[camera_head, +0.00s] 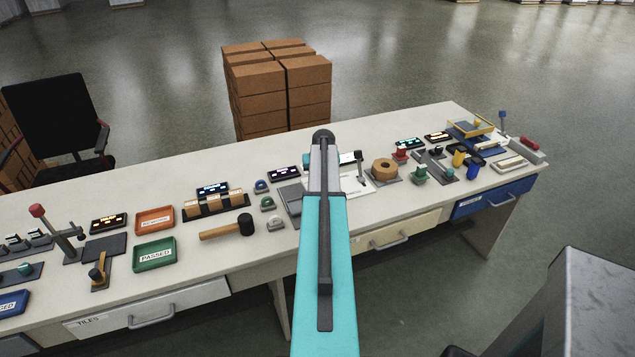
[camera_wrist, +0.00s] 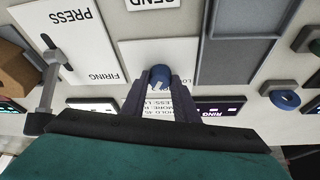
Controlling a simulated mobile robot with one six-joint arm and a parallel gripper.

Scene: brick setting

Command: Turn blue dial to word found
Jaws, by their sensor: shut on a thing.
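The blue dial (camera_wrist: 160,74) stands on a white labelled plate (camera_wrist: 134,56) in the wrist view. It has a pale mark on its face. My gripper (camera_wrist: 161,88) has its two dark fingers on either side of the dial and is shut on it. The plate's words are partly hidden behind the dial and fingers, so I cannot read which word the dial points at. In the head view my teal arm hides the dial and the fingers.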

